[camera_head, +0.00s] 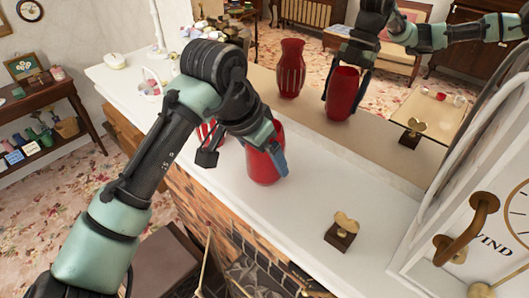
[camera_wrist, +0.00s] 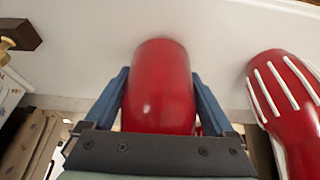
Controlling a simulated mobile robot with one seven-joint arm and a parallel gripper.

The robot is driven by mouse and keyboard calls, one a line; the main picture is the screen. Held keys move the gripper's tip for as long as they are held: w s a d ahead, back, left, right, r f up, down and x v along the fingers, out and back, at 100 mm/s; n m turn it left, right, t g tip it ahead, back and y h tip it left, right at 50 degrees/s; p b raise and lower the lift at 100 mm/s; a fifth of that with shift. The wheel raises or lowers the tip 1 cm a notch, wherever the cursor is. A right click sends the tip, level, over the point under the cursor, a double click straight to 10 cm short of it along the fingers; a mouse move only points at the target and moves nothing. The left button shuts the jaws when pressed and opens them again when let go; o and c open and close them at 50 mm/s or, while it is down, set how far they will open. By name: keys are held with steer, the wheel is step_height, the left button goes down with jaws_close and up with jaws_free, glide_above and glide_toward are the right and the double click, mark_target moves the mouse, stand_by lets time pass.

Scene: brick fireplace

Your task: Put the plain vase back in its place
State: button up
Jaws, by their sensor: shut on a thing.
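The plain red vase (camera_head: 264,168) is upright over the white mantel (camera_head: 225,195), its base at or just above the surface; I cannot tell whether it touches. My gripper (camera_head: 266,158) is shut on it. In the wrist view the blue fingers of my gripper (camera_wrist: 160,98) lie on both sides of the plain vase (camera_wrist: 160,75). The red vase with white stripes (camera_wrist: 288,100) stands to its right in that view. In the head view the striped vase (camera_head: 204,131) is mostly hidden behind my arm, left of the plain vase.
A gold ornament on a dark block (camera_head: 341,233) stands to the right on the mantel. A white clock case (camera_head: 480,225) is at the far right. A white basket (camera_head: 150,88) is at the left end. A mirror (camera_head: 385,140) behind reflects the vases and my arm.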

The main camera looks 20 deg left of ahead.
steer(key=shift+f, duration=0.1)
steer(key=o, duration=1.5)
